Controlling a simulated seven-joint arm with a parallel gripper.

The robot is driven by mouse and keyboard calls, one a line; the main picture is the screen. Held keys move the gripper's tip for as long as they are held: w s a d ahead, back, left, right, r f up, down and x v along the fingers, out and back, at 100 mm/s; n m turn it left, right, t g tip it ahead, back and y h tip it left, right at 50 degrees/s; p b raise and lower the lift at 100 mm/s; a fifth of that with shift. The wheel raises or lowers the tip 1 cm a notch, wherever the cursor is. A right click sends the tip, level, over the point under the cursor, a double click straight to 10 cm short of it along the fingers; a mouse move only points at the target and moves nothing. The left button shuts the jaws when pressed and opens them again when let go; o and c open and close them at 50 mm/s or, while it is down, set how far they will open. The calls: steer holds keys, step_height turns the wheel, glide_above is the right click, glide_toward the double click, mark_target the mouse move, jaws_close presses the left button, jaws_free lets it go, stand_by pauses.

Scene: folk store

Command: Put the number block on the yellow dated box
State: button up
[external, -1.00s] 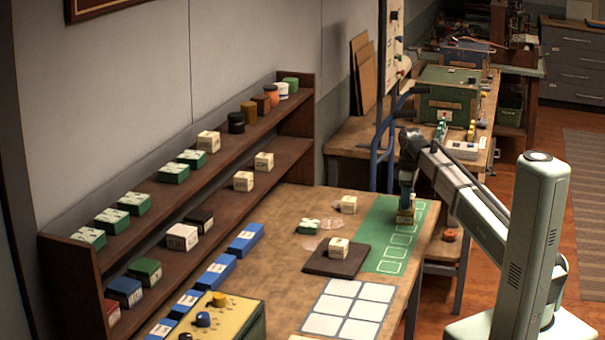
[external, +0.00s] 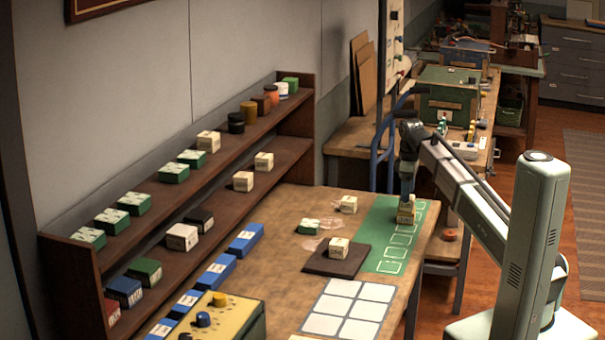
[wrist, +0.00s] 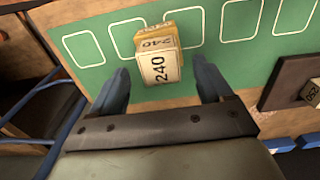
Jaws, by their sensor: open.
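The cream number block, marked 240 (wrist: 160,69), rests on the yellow dated box (wrist: 158,38) in the wrist view. In the external view the stacked pair (external: 406,212) stands on the green mat (external: 378,262) near the table's right edge. My gripper (wrist: 160,68) is open, with one finger on each side of the block and a visible gap at both sides. In the external view my gripper (external: 407,190) is right above the stack. The box's lower sides are partly hidden by the block in the wrist view.
The green mat has several white-outlined squares. A dark board (external: 318,262) with another cream block (external: 338,246) lies left of it. A green box (external: 309,228) and a cream block (external: 348,204) stand farther back. A white grid (external: 343,307) lies in front. A shelf (external: 230,205) lines the wall.

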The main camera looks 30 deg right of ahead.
step_height(320, 180, up, 9)
stand_by(0.4)
